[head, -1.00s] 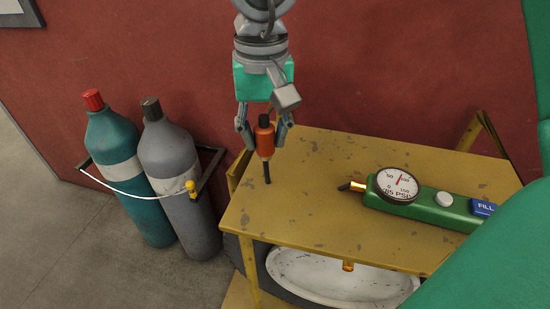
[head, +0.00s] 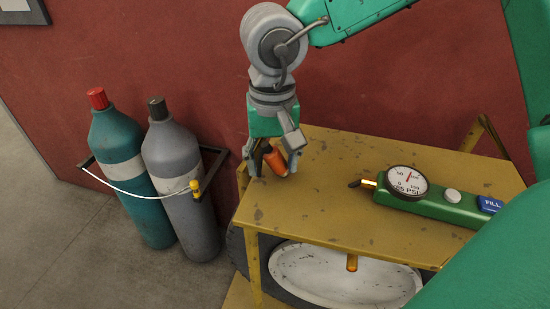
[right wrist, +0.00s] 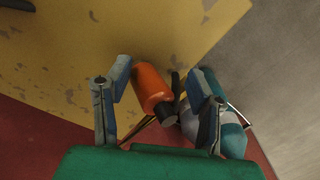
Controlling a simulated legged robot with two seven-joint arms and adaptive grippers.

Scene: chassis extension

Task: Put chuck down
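The chuck (head: 275,161) is an orange cylinder with a dark end, tilted between the fingers of my right gripper (head: 271,171) at the left end of the yellow table (head: 318,215). In the right wrist view the chuck (right wrist: 151,86) lies close to the left finger, with a gap to the right finger. The fingers of my right gripper (right wrist: 163,82) stand apart there. The chuck's lower end is hidden in the head view, and I cannot tell whether it rests on the tabletop. My left gripper is not in view.
A green inflator with a round gauge (head: 407,181) lies on the table's right side. A teal cylinder (head: 120,165) and a grey cylinder (head: 178,180) stand on the floor left of the table. A red wall (head: 380,90) is behind. The tabletop's middle is clear.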

